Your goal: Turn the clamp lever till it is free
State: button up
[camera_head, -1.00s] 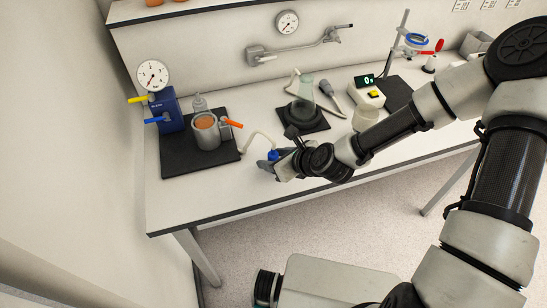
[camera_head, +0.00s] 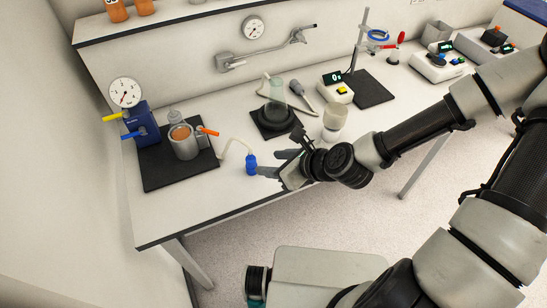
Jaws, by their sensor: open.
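An orange lever (camera_head: 208,131) sticks out to the right from a small fitting beside a metal cup (camera_head: 183,145) with orange contents; it looks like the clamp lever, though no label shows. The cup stands on a black mat (camera_head: 170,180) at the left of the bench. A blue unit (camera_head: 143,122) behind it carries a gauge (camera_head: 124,93), a yellow lever (camera_head: 112,117) and a blue lever (camera_head: 133,134). My gripper (camera_head: 281,154) is open and empty near the front edge of the bench, well to the right of the orange lever and apart from it.
A blue-bodied piece (camera_head: 251,163) on a pale hose stands just left of my gripper. A flask (camera_head: 275,95) on a black base, a jar (camera_head: 335,122) and a scale (camera_head: 337,89) are behind. A pipe and gauge (camera_head: 253,27) are on the wall. The bench's front left is bare.

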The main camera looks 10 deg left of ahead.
aim_at(200, 129)
jog(key=u, duration=1.3)
